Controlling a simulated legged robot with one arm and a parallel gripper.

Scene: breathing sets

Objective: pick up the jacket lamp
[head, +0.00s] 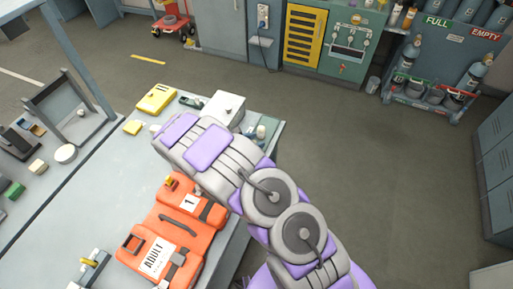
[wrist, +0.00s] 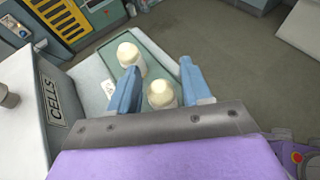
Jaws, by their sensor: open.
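Two small cream-coloured domed pieces stand upright on a grey-green surface in the wrist view, and they look like lamps. The nearer one (wrist: 161,94) shows between the two blue fingers of my gripper (wrist: 159,76). The other one (wrist: 130,56) stands just beyond the left finger. My gripper is open, with a visible gap on the right of the nearer piece. I cannot tell whether the left finger touches either piece. In the head view a small pale piece (head: 261,131) shows at the table's right edge, and my arm hides the gripper.
A white box marked CELLS (wrist: 50,100) stands close on the left in the wrist view. The table (head: 95,205) bears an orange jacket (head: 178,228) marked ADULT and a yellow case (head: 156,98). Open floor (head: 370,170) lies right of the table.

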